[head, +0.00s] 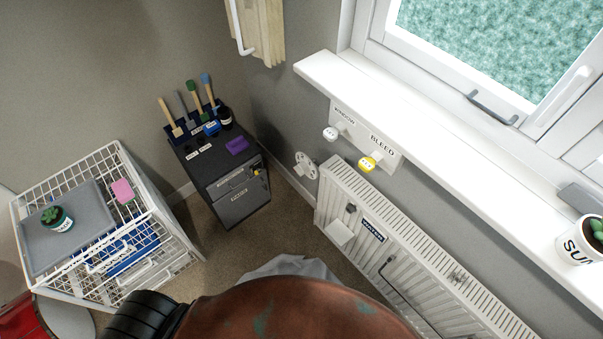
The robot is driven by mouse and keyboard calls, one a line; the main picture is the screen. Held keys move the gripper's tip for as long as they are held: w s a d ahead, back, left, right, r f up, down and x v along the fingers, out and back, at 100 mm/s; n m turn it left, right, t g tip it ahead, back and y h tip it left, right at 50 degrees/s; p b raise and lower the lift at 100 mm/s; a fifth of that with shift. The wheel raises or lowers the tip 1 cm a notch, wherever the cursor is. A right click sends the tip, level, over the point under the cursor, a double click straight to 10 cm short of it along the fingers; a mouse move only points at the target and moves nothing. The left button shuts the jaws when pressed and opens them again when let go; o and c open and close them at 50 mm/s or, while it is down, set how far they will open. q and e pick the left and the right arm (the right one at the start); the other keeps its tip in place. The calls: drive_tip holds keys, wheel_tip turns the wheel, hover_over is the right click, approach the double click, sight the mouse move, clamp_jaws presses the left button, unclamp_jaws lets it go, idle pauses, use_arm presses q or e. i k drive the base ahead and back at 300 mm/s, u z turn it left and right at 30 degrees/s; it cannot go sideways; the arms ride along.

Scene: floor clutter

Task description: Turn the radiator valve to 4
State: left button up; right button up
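The white ribbed radiator (440,262) stands along the wall under the window sill in the head view. A small white round valve-like dial (305,165) sits at its upper left end, low against the grey wall. Its markings are too small to read, so I cannot tell its setting. Neither gripper shows in the head view.
A dark drawer cabinet (222,176) holding brushes stands left of the dial. A white wire basket unit (140,215) is at left. Carpet between is partly clear.

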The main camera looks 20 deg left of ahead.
sight(303, 168)
drive_tip(key=z, duration=0.9)
drive_tip(key=k, duration=0.9)
drive_tip(key=u, duration=1.7)
drive_tip(key=i, duration=0.5)
drive_tip(key=z, duration=0.05)
